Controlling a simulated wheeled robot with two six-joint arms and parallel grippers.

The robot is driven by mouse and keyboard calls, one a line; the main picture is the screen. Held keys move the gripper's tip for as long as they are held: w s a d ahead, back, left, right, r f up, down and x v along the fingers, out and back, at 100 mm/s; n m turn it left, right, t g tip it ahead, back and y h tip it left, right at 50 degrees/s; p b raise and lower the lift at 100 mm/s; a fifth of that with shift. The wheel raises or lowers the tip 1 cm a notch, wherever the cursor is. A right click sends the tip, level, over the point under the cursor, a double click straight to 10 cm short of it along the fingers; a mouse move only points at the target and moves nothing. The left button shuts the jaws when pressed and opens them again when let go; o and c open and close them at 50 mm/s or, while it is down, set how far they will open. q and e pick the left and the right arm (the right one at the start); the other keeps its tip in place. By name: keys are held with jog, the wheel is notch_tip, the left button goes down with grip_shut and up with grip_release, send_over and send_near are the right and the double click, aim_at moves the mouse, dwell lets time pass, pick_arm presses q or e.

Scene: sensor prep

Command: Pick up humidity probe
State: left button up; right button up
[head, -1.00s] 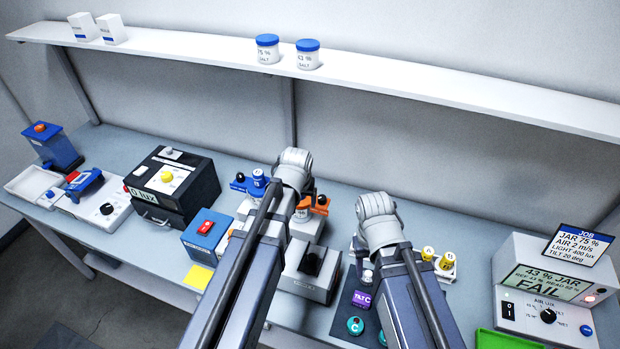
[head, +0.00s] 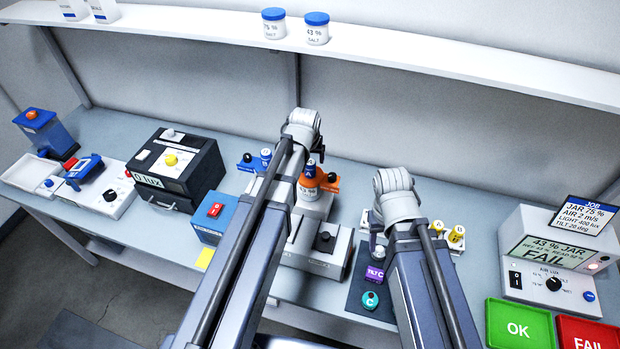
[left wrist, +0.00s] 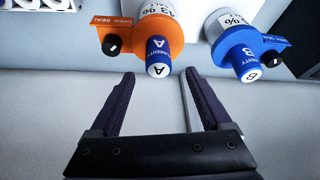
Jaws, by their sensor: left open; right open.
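Two blue humidity probes with white labels stand in jars. Probe A (left wrist: 158,58) sits in the jar with the orange collar (left wrist: 154,33); probe B (left wrist: 247,65) sits in the jar with the blue collar (left wrist: 236,38). In the head view, probe A (head: 310,168) shows just right of my left arm and probe B (head: 265,157) just left of it. My left gripper (left wrist: 157,78) is open and empty, its fingertips just short of probe A, which lies between their lines in that view. In the head view its fingers are hidden behind the arm. My right arm's fingers are hidden.
A dark mat (head: 364,299) holds purple and teal C pieces. Yellow-capped pieces (head: 456,234) stand behind my right arm. Green OK (head: 519,328) and red FAIL trays lie front right. A shelf (head: 430,48) runs above.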

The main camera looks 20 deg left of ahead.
aim_at(310, 162)
pick_arm(q)
jog(key=shift+d+f, duration=0.1)
jog(key=shift+f, duration=0.1)
jog(key=b+x, duration=0.4)
jog(key=b, duration=0.1)
jog(key=shift+w+f, duration=0.25)
jog(key=shift+f, duration=0.1)
jog(key=shift+r, duration=0.1)
grip_shut()
dwell(0.4)
